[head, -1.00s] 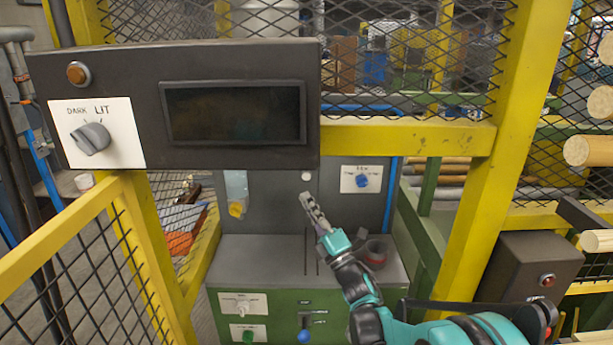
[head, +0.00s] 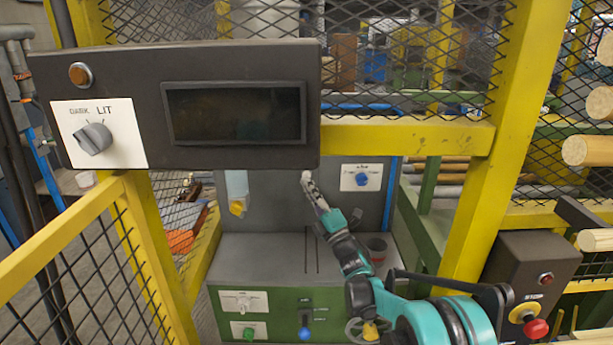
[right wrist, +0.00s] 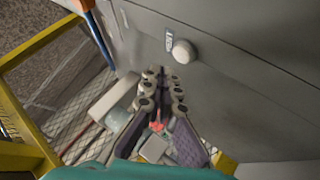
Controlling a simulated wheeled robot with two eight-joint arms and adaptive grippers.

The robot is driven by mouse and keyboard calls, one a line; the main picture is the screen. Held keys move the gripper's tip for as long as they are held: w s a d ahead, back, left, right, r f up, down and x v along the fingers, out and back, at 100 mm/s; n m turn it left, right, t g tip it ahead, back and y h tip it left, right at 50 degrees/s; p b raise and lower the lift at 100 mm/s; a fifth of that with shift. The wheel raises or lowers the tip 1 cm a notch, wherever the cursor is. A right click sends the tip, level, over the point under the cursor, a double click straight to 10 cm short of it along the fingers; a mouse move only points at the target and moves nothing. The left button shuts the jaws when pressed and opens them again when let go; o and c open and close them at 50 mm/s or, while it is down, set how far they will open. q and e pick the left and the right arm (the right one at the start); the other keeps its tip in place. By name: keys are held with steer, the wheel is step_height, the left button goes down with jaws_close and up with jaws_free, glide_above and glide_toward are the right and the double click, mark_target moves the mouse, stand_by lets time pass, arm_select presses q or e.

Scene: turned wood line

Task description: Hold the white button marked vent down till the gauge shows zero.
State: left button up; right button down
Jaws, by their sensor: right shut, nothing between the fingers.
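The white button (right wrist: 184,52) is a round knob on a grey panel in the right wrist view, with a small label (right wrist: 168,40) beside it, too small to read surely. In the head view the button (head: 306,174) shows just under the dark box's lower edge. My right gripper (head: 309,186) is shut and empty, its tips just below the button. In the right wrist view the gripper (right wrist: 162,76) points at the panel, its tips below and left of the button, with a gap in the picture. I cannot make out a gauge. My left gripper is not in view.
A dark box with a blank screen (head: 233,113) and a DARK/LIT knob (head: 93,138) hangs in front at left. Yellow posts (head: 480,190) and mesh flank the grey panel (head: 265,190). A blue knob (head: 362,179) sits to the right. A red stop button (head: 535,328) stands lower right.

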steer(key=shift+w, duration=0.55)
stand_by(1.1)
steer(key=shift+w, duration=0.4)
steer(key=shift+w, duration=0.35)
stand_by(0.5)
stand_by(3.5)
steer(key=shift+s, duration=0.8)
steer(key=shift+s+b, duration=0.45)
steer(key=shift+s, duration=2.05)
